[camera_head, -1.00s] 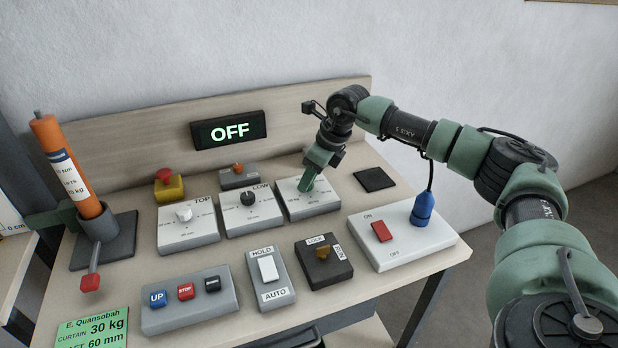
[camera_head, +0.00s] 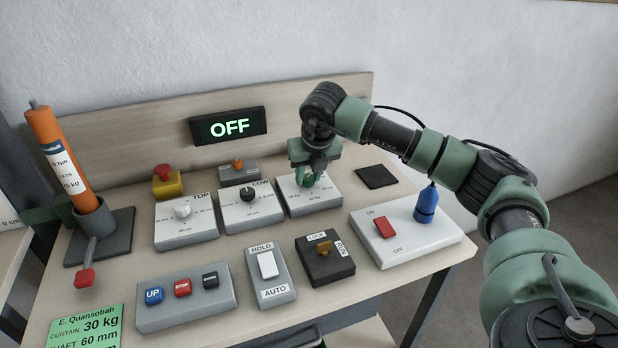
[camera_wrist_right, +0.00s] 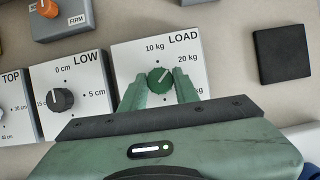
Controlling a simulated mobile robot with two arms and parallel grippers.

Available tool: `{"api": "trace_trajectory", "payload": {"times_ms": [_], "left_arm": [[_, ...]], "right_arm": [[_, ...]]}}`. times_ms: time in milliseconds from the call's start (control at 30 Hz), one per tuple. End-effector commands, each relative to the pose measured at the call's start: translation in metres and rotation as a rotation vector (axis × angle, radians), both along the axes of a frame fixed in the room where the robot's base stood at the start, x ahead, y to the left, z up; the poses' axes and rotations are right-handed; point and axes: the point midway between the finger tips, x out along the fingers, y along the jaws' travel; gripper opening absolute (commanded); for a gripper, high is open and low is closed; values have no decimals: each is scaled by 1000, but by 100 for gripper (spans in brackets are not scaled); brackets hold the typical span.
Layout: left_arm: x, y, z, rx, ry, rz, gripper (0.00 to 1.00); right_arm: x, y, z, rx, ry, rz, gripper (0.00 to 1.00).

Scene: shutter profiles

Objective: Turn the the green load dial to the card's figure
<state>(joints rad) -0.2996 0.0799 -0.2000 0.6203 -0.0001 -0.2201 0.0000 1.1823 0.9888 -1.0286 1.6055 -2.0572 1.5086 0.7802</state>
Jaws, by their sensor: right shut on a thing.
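The green load dial (camera_wrist_right: 159,77) sits on a white panel marked LOAD (camera_head: 328,197). My right gripper (camera_head: 308,182) has come down over this panel. In the right wrist view its two green fingers (camera_wrist_right: 160,88) are shut on the dial, one on each side. The dial's white pointer line slants to the upper right, roughly toward the 20 kg mark. The 10 kg mark is at the top; a lower right mark is partly covered by a finger. The green card (camera_head: 88,330) reads CURTAIN 30 kg and SHAFT 60 mm. My left gripper is not in view.
The LOW dial panel (camera_head: 252,212) and TOP dial panel (camera_head: 186,227) stand left of the load panel. A display (camera_head: 229,126) behind reads OFF. A black square pad (camera_head: 376,177) lies to the right. Switch boxes fill the front, including a red rocker (camera_head: 384,227).

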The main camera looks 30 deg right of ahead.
Motion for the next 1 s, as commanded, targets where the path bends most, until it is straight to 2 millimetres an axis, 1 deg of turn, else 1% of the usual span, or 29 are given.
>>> {"api": "trace_trajectory", "payload": {"times_ms": [200,400,967,1000], "left_arm": [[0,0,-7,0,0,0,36],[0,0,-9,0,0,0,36],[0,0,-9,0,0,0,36],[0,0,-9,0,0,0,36]], "right_arm": [[2,1,1,0,-5,-130,0],[1,1,2,0,-4,-203,0],[2,1,3,1,-5,-235,0],[2,1,3,1,-6,-234,33]]}}
